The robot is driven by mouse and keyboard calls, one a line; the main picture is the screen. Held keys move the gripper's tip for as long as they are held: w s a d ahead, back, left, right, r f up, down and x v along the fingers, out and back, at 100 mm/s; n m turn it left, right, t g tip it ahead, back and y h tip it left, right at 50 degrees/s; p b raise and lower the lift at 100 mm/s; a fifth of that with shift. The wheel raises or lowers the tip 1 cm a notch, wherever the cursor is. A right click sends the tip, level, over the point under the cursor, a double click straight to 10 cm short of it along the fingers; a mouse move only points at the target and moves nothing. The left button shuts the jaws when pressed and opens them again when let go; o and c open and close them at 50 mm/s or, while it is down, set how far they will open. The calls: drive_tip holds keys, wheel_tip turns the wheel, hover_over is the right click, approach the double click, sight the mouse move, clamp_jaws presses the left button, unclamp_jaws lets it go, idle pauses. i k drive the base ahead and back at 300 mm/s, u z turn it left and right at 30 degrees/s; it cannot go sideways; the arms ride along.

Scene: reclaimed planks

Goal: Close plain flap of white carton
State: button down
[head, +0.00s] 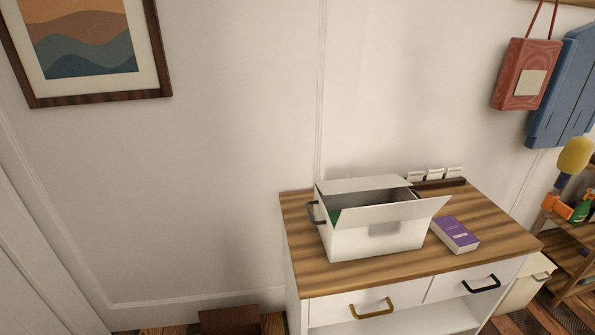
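The white carton (350,243) stands on the wooden top of a white cabinet. A long flap (395,209) at its front stands open, tilted outward, with its right end sticking out past the carton's side. Another flap (362,184) lies along the back edge. A dark handle (313,211) is on the left side and a pale grey patch (384,229) on the front. I cannot tell which flap is plain. My gripper is not in view.
A purple book (456,234) lies right of the carton on the wooden top (300,225). Small white cards (435,174) stand in a dark holder behind. The cabinet has drawers with a brass handle (372,309) and a dark handle (481,284). Red and blue bags hang at right.

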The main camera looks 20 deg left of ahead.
sight(374, 182)
drive_tip(key=u, duration=0.55)
drive_tip(key=i, duration=1.05)
